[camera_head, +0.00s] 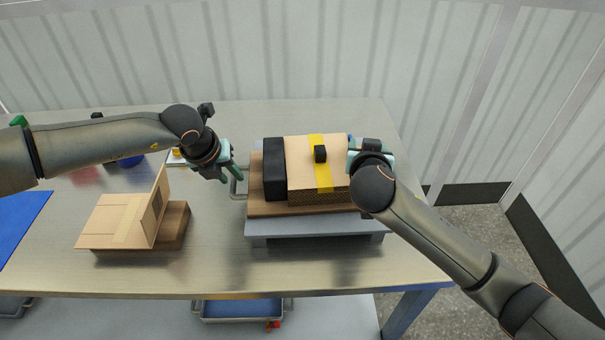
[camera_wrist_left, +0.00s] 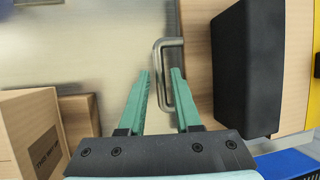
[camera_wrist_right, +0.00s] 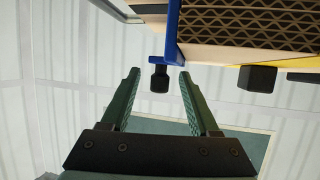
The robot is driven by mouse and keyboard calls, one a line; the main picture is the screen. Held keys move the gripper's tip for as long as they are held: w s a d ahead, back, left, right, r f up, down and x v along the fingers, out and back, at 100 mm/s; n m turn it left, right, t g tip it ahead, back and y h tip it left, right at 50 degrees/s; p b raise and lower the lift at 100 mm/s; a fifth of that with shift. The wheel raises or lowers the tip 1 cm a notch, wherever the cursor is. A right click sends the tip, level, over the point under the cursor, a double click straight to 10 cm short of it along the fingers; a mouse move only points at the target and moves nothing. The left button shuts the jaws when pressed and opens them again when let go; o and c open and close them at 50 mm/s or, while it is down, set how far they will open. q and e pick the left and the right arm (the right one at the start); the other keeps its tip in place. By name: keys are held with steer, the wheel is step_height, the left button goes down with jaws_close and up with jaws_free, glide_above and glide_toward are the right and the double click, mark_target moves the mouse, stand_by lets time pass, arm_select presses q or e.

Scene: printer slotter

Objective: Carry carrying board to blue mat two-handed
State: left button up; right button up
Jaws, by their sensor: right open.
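The carrying board (camera_head: 262,209) is a wooden board on a grey stand (camera_head: 318,226), right of the table's middle. On it are a black block (camera_head: 274,170) and a cardboard box (camera_head: 300,160) with a yellow strap (camera_head: 325,182). My left gripper (camera_head: 235,178) is open at the board's left metal handle (camera_head: 241,190); in the left wrist view the handle (camera_wrist_left: 167,42) lies between the fingertips. My right gripper (camera_wrist_right: 160,73) is open at the load's right end; a black knob (camera_wrist_right: 159,80) on a blue part (camera_wrist_right: 173,45) shows between its fingertips. The right handle is hidden. The blue mat (camera_head: 18,222) lies at the far left.
An open cardboard box (camera_head: 115,220) on a brown base stands between the mat and the stand. Small items, including a dark blue round one (camera_head: 130,161), lie behind it. A tray (camera_head: 240,310) sits under the table. The front middle of the table is clear.

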arm_select(q)
steer(key=shift+w+f, duration=0.1)
steer(key=shift+f, duration=0.15)
arm_select(e)
steer(key=shift+w+f, duration=0.1)
steer(key=shift+w, duration=0.15)
arm_select(q)
steer(key=shift+c, duration=0.3)
arm_select(e)
steer(key=shift+c, duration=0.4)
arm_select(q)
steer(key=c, duration=0.4)
arm_select(e)
steer(key=c, duration=0.4)
arm_select(q)
jaws_close()
arm_select(e)
jaws_close()
arm_select(q)
steer(key=shift+r, duration=0.1)
